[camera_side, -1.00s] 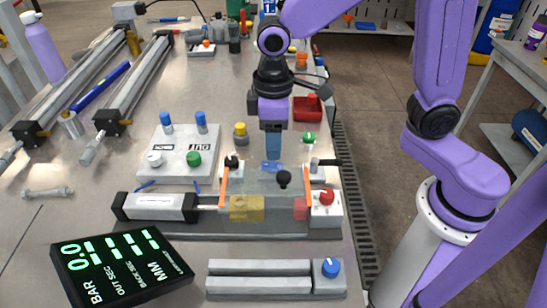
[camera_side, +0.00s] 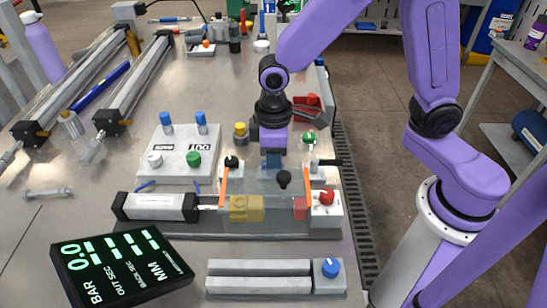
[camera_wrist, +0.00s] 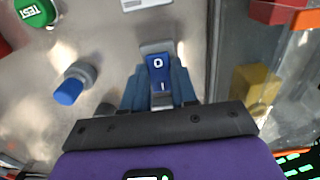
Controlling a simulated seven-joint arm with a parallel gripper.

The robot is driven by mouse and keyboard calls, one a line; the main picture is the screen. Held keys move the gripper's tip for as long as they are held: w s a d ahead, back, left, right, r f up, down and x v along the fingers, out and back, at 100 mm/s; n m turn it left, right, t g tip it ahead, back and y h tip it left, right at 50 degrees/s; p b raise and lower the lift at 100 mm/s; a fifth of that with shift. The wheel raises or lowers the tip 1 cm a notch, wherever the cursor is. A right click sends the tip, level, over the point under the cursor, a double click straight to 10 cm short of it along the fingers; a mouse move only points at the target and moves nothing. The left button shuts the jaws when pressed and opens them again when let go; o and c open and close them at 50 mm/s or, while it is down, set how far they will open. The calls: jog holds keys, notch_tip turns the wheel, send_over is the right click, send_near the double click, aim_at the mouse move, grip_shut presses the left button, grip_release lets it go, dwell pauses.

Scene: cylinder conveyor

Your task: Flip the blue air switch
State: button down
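The blue air switch (camera_wrist: 157,72) is a small rocker marked 0 and I in a grey housing, at the centre of the wrist view. In the side view it is hidden behind my gripper and the clear cover. My gripper (camera_side: 271,163) points down, low over the fixture. In the wrist view its blue fingers (camera_wrist: 157,96) sit to the left and right of the switch's lower part, with a gap between them. I cannot tell whether they touch the housing. Nothing is held.
A button panel (camera_side: 180,152) stands to the left. A display (camera_side: 120,265) and a grey rail block (camera_side: 262,278) lie in front.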

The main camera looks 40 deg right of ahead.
jog(key=shift+w+a+g+h, duration=0.2)
jog(key=shift+a+g+h, duration=0.05)
jog(key=shift+g+h, duration=0.65)
jog(key=shift+w+a+g+h, duration=0.2)
jog(key=shift+g+h, duration=0.7)
jog(key=c, duration=0.9)
grip_release()
jog(key=v, duration=1.7)
jog(key=shift+r, duration=0.25)
